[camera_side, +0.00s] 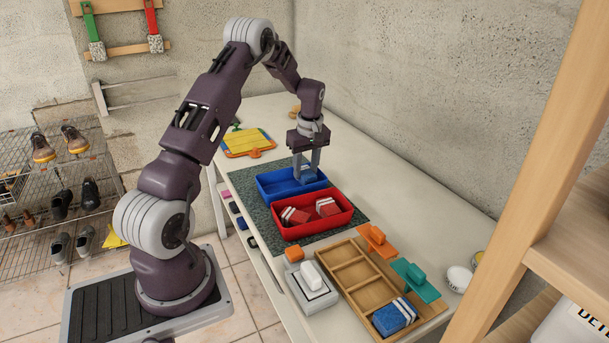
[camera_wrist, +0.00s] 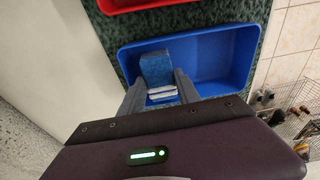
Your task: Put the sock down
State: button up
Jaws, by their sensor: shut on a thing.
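My gripper (camera_side: 309,168) points down into the blue bin (camera_side: 264,184). It is shut on a blue sock (camera_wrist: 156,68) with white stripes. In the wrist view the sock sits between the two fingers of my gripper (camera_wrist: 159,92), inside the outline of the blue bin (camera_wrist: 238,62). In the side view the fingers partly hide the held sock (camera_side: 308,177). I cannot tell whether it touches the bin floor. No other sock shows in the blue bin.
A red bin (camera_side: 290,233) with red-and-white socks (camera_side: 327,207) stands beside the blue bin on a speckled mat (camera_side: 345,208). A wooden divided tray (camera_side: 352,273) holds another blue sock (camera_side: 392,318). Orange (camera_side: 376,238) and teal (camera_side: 415,280) handled pieces lie along it.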

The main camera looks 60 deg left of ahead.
jog(key=shift+f, duration=0.85)
jog(key=shift+f, duration=0.2)
jog(key=o, duration=1)
jog(key=shift+o, duration=0.2)
jog(key=shift+r, duration=0.1)
